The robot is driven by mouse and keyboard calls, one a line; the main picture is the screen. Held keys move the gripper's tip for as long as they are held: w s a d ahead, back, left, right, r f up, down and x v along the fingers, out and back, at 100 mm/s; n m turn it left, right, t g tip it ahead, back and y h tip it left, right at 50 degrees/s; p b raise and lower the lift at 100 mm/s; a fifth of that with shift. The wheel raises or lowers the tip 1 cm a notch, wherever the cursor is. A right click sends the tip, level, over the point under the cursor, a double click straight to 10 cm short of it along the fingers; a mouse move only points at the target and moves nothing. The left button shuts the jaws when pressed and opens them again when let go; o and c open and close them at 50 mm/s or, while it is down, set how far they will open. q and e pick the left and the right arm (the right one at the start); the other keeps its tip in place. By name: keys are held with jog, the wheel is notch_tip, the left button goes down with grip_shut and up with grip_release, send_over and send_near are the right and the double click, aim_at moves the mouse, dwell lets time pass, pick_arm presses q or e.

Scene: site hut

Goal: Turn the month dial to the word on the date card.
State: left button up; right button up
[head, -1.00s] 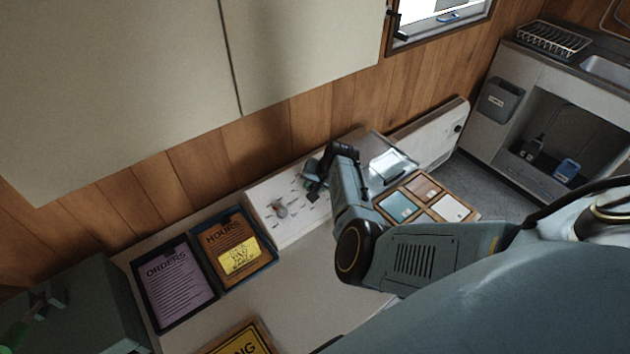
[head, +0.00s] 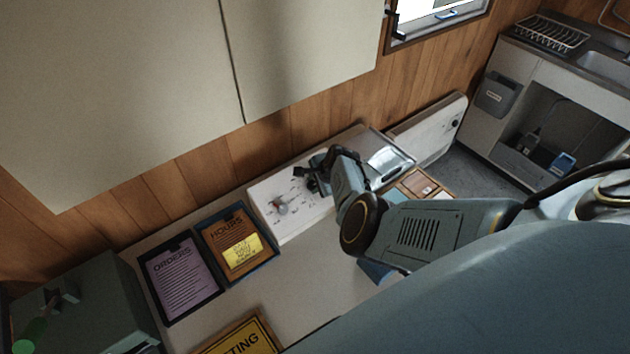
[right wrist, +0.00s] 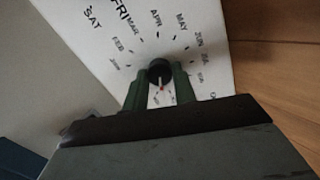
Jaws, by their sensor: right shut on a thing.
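My right gripper (head: 316,177) is over the right part of the white dial board (head: 262,205). In the right wrist view its two fingers (right wrist: 159,82) are shut on the dark round knob of the month dial (right wrist: 158,68). Short month words ring the knob, with APR and MAY at the top. A red-tipped pale pointer on the knob points down between the fingers; the words there are partly hidden or too small to read. A yellow note (head: 241,250) with handwriting lies on the HOURS tray; its words are not legible, and I cannot tell if it is the date card.
A second, grey knob (head: 280,206) stands on the board's left part. The ORDERS tray (head: 180,278) and HOURS tray (head: 222,232) lie left of the board. A tray of coloured tiles (head: 420,184) is partly behind my right arm. Bare counter (head: 310,285) lies in front.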

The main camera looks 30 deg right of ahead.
jog(key=shift+m, duration=0.8)
jog(key=o, duration=1)
jog(key=shift+r+p, duration=0.1)
jog(key=shift+p, duration=0.2)
jog(key=shift+s+r, duration=0.2)
jog(key=shift+r, duration=0.1)
jog(key=p+v, duration=0.5)
jog(key=v, duration=0.7)
jog(key=shift+s, duration=0.2)
